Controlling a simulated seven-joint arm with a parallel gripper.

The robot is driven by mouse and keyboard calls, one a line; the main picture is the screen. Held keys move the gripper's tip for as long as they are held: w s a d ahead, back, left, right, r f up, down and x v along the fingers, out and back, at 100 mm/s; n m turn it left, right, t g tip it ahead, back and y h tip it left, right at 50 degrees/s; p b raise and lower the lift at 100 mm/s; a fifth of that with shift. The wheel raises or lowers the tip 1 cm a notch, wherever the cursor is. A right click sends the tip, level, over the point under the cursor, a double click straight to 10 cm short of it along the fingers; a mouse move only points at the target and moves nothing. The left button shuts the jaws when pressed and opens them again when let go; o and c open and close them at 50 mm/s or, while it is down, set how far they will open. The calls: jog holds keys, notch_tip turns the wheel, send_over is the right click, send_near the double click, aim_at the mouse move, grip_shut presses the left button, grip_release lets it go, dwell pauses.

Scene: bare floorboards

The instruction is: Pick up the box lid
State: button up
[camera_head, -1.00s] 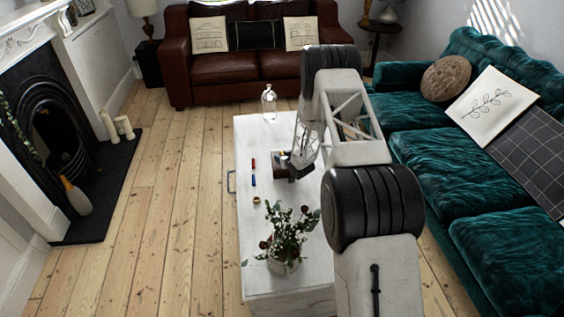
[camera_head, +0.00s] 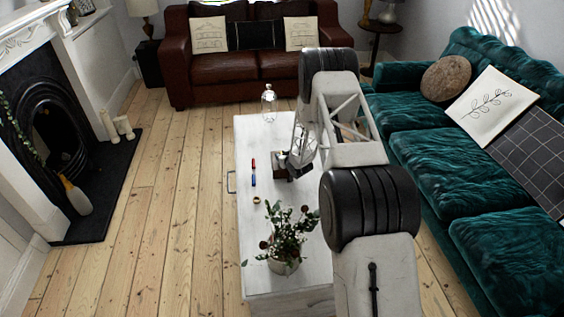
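A small dark brown box (camera_head: 279,168) sits on the white coffee table (camera_head: 251,145), near its middle. Its lid is too small and too covered by my arm to tell apart from the box. My gripper (camera_head: 298,171) is low over the table at the right side of the box, partly hidden behind my arm. Its fingers are dark and small here. I cannot tell whether they are open or shut, or whether they touch the box.
Red and blue pens (camera_head: 253,173) and a small round item (camera_head: 256,200) lie left of the box. A potted plant (camera_head: 284,238) stands at the table's near end, a glass bottle (camera_head: 269,103) at the far end. A green sofa (camera_head: 435,150) flanks the table's right side.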

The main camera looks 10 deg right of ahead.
grip_shut()
jog(key=shift+r, duration=0.1)
dwell(0.5)
jog(key=shift+r, duration=1.15)
jog(key=shift+s+r, duration=0.4)
jog(key=shift+r, duration=0.2)
jog(key=s+r, duration=0.1)
jog(key=s, duration=1.4)
jog(key=shift+r, duration=0.15)
jog(key=shift+s, duration=0.1)
